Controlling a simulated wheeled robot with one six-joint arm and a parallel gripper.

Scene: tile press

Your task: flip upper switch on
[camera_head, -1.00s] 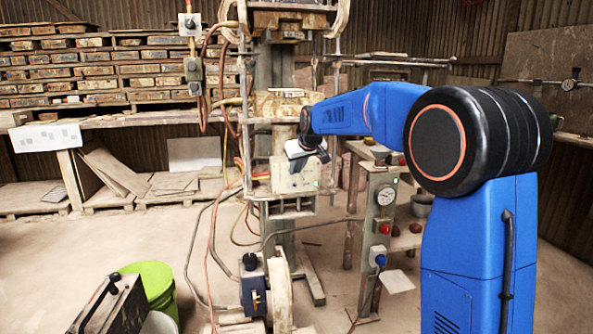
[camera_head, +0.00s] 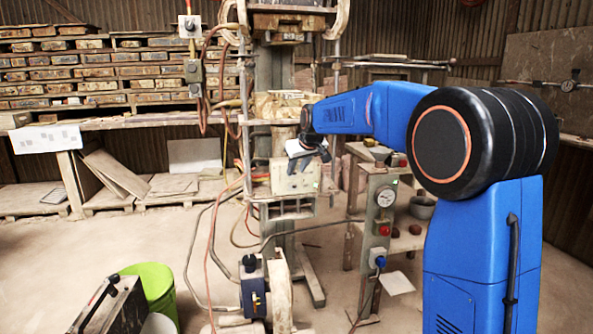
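A pale switch box (camera_head: 190,25) with a small dark knob hangs high at the upper left. A second grey box (camera_head: 193,71) hangs below it on the same line. I cannot tell the position of either switch. My gripper (camera_head: 309,158) is at the middle of the view, right of and lower than both boxes. It is in front of the press, just above a pale box (camera_head: 292,178) on it. A white plate-like part shows at my wrist. The fingers are small and dark; I cannot tell how far apart they are.
The press frame (camera_head: 249,120) and hanging hoses stand between my gripper and the boxes. A control post (camera_head: 382,205) with a gauge and coloured buttons stands right of the press. A green bucket (camera_head: 155,284) is at lower left. Open floor (camera_head: 80,250) lies left.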

